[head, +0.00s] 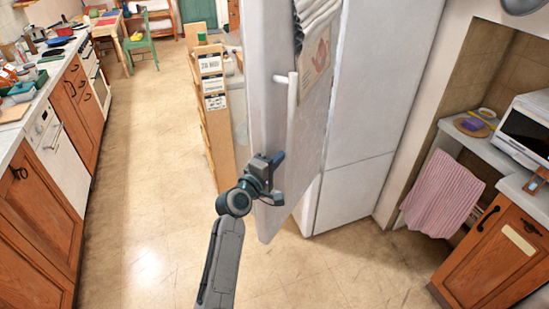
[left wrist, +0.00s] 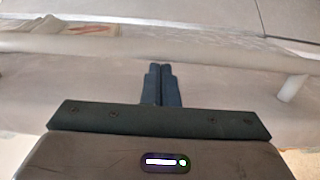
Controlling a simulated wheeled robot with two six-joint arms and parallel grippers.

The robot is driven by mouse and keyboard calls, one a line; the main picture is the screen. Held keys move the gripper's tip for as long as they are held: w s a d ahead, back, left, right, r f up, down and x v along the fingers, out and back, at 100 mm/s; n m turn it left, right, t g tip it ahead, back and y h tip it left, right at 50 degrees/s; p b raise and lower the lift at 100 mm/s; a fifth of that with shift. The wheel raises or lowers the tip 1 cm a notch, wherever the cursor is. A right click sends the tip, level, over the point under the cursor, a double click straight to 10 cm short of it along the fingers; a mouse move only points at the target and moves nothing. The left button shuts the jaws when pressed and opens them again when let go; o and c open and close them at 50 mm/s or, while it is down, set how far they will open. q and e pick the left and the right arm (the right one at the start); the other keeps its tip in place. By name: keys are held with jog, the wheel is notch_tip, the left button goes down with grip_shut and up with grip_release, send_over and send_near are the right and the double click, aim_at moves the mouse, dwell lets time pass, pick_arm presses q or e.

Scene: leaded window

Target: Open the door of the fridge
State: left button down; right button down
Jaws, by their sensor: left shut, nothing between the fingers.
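The tall white fridge (head: 378,100) stands right of centre in the head view. Its door (head: 262,90) appears swung out at an angle from the body, with its lower corner jutting toward me. The fridge's inside is hidden. A long white bar handle (head: 292,110) runs upright on the door's face. My left gripper (head: 278,165) is shut and empty near the handle's lower end. In the left wrist view the closed fingers (left wrist: 160,72) point at the handle bar (left wrist: 200,50), which crosses ahead of them. I cannot tell whether they touch it. My right gripper is not in view.
A wooden rack with signs (head: 213,110) stands just left of the door. Wooden cabinets (head: 45,200) line the left side. A counter with a microwave (head: 525,130) and a pink striped towel (head: 443,193) is at right. The tiled floor (head: 150,200) between is clear.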

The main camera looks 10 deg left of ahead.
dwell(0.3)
